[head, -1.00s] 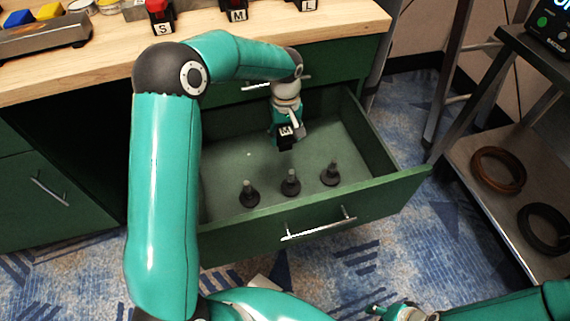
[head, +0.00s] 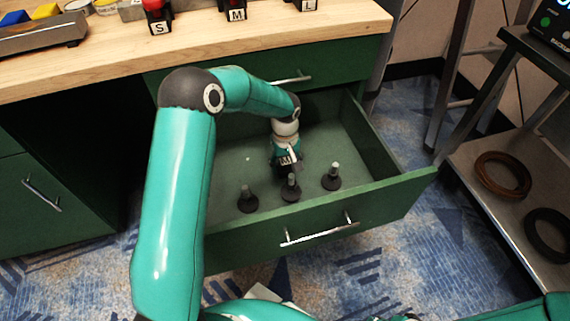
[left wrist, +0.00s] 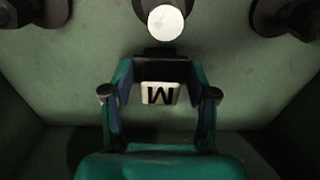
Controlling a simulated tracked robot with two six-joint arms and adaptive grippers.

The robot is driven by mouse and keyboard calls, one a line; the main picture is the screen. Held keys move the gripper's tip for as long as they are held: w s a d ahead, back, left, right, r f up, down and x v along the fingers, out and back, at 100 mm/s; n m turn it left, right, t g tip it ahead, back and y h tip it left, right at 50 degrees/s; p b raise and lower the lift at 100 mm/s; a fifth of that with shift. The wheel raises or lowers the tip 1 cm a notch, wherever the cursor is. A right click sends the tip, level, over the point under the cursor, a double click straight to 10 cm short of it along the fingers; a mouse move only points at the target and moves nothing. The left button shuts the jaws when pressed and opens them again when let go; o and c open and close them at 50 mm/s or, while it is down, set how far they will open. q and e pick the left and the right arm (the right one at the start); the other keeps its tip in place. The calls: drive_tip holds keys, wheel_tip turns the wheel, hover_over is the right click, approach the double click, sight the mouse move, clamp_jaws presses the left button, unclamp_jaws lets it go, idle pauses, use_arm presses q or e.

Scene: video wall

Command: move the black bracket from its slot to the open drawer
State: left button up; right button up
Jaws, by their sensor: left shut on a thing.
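The black bracket (left wrist: 160,70) carries a white label with an M and sits between the two fingers of my left gripper (left wrist: 160,97) in the left wrist view. In the head view my left gripper (head: 287,164) is inside the open drawer (head: 330,220), low over its floor and behind the middle peg. The bracket is mostly hidden there. I cannot tell whether it touches the drawer floor. The slot block marked M (head: 237,14) stands on the worktop at the top edge of the head view. Only a bit of my right arm shows at the bottom edge.
Three dark pegs stand in the drawer: left (head: 247,200), middle (head: 291,188) and right (head: 332,177). Blocks marked S (head: 159,27) and L (head: 308,5) stand on the worktop (head: 110,65). A cart (head: 500,215) with two rings is at the right.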

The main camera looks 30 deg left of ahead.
use_arm(q)
drive_tip(key=o, duration=1.4)
drive_tip(key=shift+c, duration=0.2)
wheel_tip(320, 180, up, 12)
drive_tip(key=p, duration=0.3)
